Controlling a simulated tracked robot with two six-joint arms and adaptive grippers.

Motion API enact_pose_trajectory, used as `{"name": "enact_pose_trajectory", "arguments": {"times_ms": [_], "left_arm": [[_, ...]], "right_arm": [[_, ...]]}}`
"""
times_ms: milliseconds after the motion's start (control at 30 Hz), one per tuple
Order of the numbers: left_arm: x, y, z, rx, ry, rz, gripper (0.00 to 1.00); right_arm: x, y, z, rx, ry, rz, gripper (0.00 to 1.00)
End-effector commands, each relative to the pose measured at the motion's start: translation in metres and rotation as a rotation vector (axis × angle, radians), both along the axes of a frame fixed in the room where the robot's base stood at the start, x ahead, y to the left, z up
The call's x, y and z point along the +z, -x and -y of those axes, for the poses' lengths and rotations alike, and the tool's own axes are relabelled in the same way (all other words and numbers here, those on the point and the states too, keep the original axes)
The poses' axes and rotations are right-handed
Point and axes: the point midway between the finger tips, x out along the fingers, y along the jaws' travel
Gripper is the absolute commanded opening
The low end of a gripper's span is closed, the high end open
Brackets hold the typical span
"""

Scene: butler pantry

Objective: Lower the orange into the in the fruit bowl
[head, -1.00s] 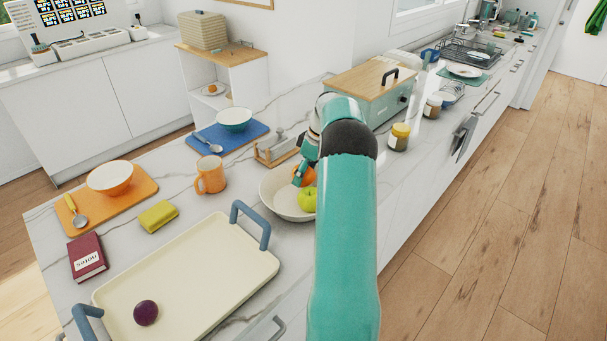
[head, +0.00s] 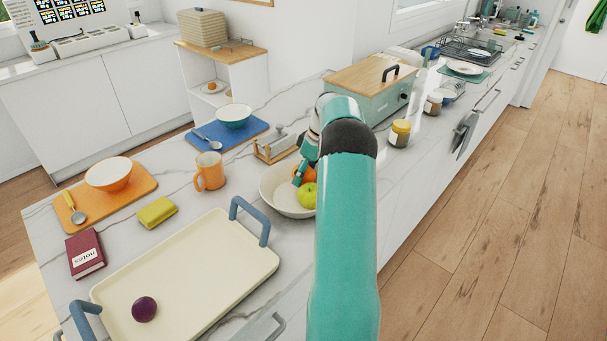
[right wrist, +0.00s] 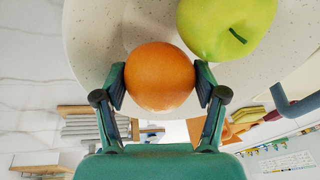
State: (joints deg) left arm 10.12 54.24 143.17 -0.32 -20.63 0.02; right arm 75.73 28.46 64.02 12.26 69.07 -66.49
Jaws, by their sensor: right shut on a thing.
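The orange (right wrist: 160,77) is held between the two fingers of my right gripper (right wrist: 160,84) in the right wrist view. In the head view the orange (head: 309,173) shows partly, behind the green apple and beside my gripper (head: 301,172). The pale speckled fruit bowl (head: 275,190) stands on the counter, and its inside (right wrist: 95,35) fills the top of the wrist view. The orange is at or inside the bowl; I cannot tell whether it touches the bottom. A green apple (head: 307,195) lies in the bowl next to the orange. My left gripper does not show.
A cream tray (head: 205,270) with blue handles and a dark plum (head: 144,309) lies in front of the bowl. An orange mug (head: 210,171) and a wooden holder (head: 272,152) stand close by. A teal box with a wooden lid (head: 367,76) is behind my arm.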

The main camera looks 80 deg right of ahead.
Motion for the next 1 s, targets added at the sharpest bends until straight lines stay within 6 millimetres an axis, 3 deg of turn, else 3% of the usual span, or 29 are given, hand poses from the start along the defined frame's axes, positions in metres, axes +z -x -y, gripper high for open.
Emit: {"name": "enact_pose_trajectory", "arguments": {"times_ms": [100, 133, 300, 733, 1000], "left_arm": [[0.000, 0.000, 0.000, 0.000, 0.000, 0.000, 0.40], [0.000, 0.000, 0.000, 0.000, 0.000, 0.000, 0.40], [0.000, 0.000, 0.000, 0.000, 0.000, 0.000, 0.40], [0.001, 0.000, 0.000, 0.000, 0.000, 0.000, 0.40], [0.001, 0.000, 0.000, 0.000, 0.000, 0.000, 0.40]], "right_arm": [[0.001, 0.000, 0.000, 0.000, 0.001, 0.000, 0.29], [0.001, 0.000, 0.000, 0.000, 0.001, 0.000, 0.74], [0.001, 0.000, 0.000, -0.001, 0.002, 0.000, 1.00], [0.004, 0.001, 0.001, -0.001, 0.003, 0.000, 1.00], [0.039, 0.010, 0.004, -0.002, 0.006, 0.000, 1.00]]}}
